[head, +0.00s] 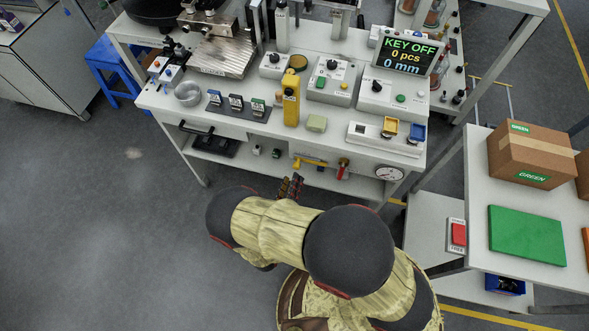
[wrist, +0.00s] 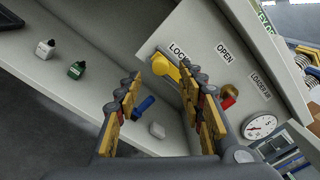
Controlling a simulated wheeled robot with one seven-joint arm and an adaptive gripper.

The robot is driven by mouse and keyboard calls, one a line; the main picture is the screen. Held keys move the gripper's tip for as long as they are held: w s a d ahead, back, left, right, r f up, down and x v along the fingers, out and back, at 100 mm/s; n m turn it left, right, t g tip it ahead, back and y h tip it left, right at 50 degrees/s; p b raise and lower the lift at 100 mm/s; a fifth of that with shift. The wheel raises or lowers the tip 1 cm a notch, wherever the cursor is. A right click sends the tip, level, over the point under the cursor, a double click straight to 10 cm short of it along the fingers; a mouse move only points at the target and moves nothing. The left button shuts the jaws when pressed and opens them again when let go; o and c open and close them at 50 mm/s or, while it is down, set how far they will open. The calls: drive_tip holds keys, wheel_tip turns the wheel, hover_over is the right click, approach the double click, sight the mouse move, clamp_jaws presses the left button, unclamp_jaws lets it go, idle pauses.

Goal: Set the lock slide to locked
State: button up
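The yellow lock slide (wrist: 165,67) is on the light front panel beside a LOCK label, with an OPEN label further right. Part of it is hidden behind my right finger, and I cannot tell its exact setting. In the head view the yellow piece (head: 311,162) shows under the bench's front edge. My gripper (wrist: 162,78) is open and empty, its two fingers apart, with the slide beyond the fingertips. In the head view my gripper (head: 291,186) is just below and in front of the panel; contact with the slide is not visible.
A red valve handle (wrist: 229,102) and a round gauge (wrist: 260,127) are right of the slide. The bench top (head: 225,130) overhangs the shelf.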

drive_tip(key=shift+b+x, duration=0.6)
drive_tip(key=shift+x, duration=2.15)
drive_tip(key=shift+c, duration=0.7)
drive_tip(key=c, duration=0.7)
clamp_jaws()
